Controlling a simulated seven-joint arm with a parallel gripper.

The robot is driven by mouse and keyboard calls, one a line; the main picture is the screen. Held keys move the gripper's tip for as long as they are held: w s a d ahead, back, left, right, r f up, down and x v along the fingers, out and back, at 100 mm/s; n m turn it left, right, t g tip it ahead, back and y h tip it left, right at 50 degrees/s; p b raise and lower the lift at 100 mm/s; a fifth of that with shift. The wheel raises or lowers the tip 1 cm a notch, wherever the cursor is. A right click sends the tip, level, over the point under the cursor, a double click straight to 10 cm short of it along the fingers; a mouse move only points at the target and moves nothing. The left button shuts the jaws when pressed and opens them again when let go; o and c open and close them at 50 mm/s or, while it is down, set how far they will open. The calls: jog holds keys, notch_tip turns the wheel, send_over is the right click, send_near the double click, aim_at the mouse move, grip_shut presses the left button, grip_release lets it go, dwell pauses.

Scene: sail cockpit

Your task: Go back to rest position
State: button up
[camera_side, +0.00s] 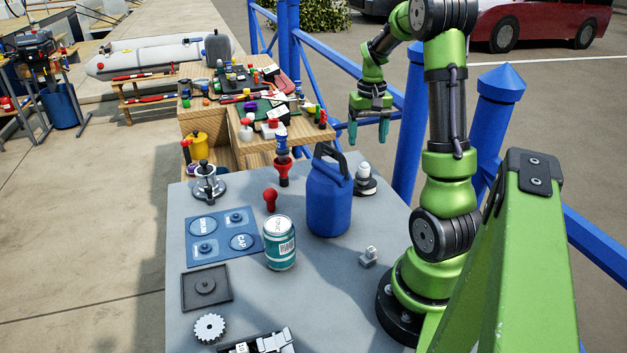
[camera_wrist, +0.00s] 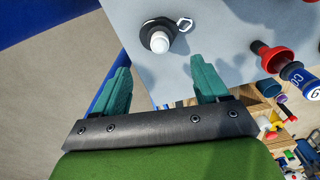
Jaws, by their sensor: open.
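My gripper (camera_side: 369,131) hangs at the end of my green arm, above and beyond the far right edge of the grey table (camera_side: 225,285). Its two teal fingers are apart with nothing between them. In the wrist view the open gripper (camera_wrist: 160,88) points past the table edge. A white-topped piece on a dark round base (camera_side: 364,182) stands on the table below the gripper; it also shows in the wrist view (camera_wrist: 160,40), apart from the fingers.
A blue jug (camera_side: 328,205), a teal can (camera_side: 280,245), a red knob (camera_side: 270,200) and a blue panel (camera_side: 222,236) are on the table. A crowded wooden bench (camera_side: 200,120) stands behind. Blue railing posts (camera_side: 410,125) rise close to my gripper and arm.

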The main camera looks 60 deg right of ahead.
jog(key=shift+r, duration=0.3)
jog(key=shift+a, duration=0.1)
